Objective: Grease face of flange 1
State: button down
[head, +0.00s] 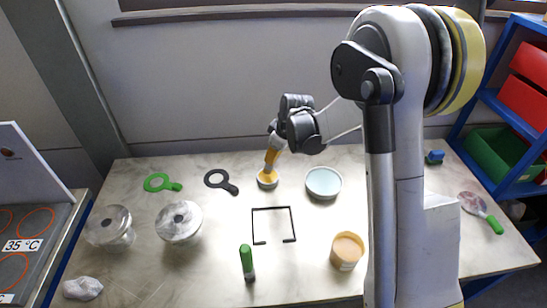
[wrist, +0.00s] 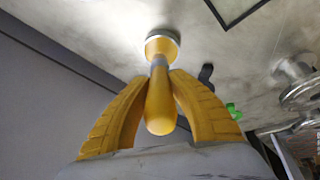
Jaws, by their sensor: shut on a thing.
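My gripper (head: 275,143) is shut on a yellow-handled tool (wrist: 160,100) with a round, pale-rimmed head. In the wrist view my gripper's yellow fingers (wrist: 161,82) close on both sides of the handle. In the head view the tool's head (head: 267,179) is at the back middle of the table, head down; I cannot tell if it touches the top. Two grey flanged vessels (head: 179,221) (head: 108,226) stand at the left; no number marks flange 1. An open tub with tan contents (head: 347,250) stands front right of centre. A round dish with pale blue contents (head: 323,183) is right of the tool.
A black square outline (head: 272,209) marks the table centre. A green upright stick (head: 246,262) and a crumpled cloth (head: 83,288) are in front. A green-handled tool (head: 481,211) lies right.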

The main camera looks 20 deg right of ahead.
jog(key=shift+r+p, duration=1.45)
jog(key=shift+r, duration=1.35)
jog(key=shift+f, duration=0.1)
